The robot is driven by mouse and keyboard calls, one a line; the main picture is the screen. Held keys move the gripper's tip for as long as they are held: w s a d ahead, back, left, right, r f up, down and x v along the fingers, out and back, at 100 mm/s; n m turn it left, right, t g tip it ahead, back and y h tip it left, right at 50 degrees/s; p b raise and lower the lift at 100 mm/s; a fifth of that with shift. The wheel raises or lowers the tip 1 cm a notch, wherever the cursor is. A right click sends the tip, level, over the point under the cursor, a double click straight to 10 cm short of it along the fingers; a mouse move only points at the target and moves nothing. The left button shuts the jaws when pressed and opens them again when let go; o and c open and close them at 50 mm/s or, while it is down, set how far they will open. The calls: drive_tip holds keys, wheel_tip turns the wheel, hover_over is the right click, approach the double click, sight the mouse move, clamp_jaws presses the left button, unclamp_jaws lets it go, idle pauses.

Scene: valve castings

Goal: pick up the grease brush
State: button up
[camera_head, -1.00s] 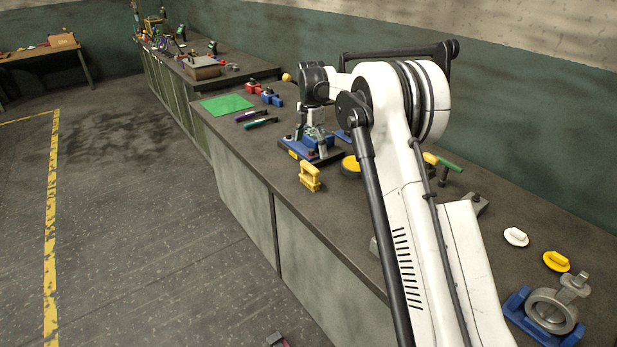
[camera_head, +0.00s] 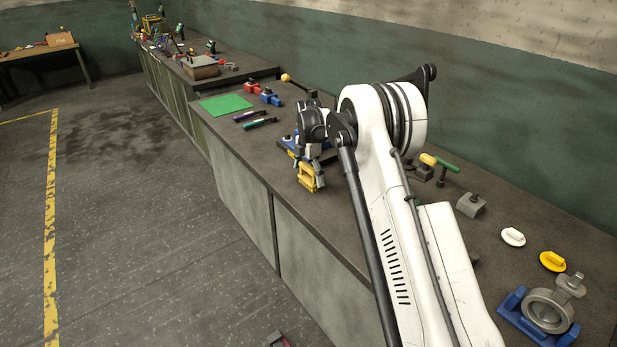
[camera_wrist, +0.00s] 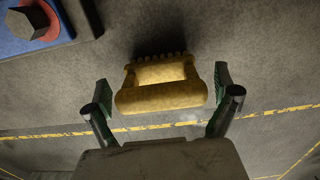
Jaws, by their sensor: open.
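The grease brush, a yellow block with a loop-like handle and a row of tufts along its far edge, stands on the bench near its front edge (camera_head: 313,183). In the wrist view the brush (camera_wrist: 160,98) lies between and slightly beyond the fingertips. My gripper (camera_wrist: 161,92) is open, with one green-padded finger on each side of the brush and a visible gap on both sides. In the head view my gripper (camera_head: 307,168) is low over the brush and partly hides it.
A blue fixture (camera_head: 288,144) stands close behind the brush; its blue base with a dark bolt (camera_wrist: 30,22) shows at upper left in the wrist view. Purple and green-handled tools (camera_head: 258,123) and a green mat (camera_head: 225,104) lie farther along the bench.

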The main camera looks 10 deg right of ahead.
sight(308, 166)
drive_tip(key=c, duration=1.4)
drive_tip(key=shift+r, duration=0.5)
wheel_tip(308, 166, up, 3)
drive_tip(key=shift+f+b, duration=0.2)
drive_tip(key=shift+b, duration=0.15)
drive_tip(key=s+a+r+b, duration=0.1)
drive_tip(key=s+a+r, duration=0.5)
drive_tip(key=a, duration=0.3)
drive_tip(key=shift+s+a+r, duration=0.15)
drive_tip(key=shift+a+r, duration=0.25)
drive_tip(key=shift+r, duration=0.3)
drive_tip(key=o, duration=0.9)
drive_tip(key=shift+c, duration=0.2)
drive_tip(key=c, duration=0.5)
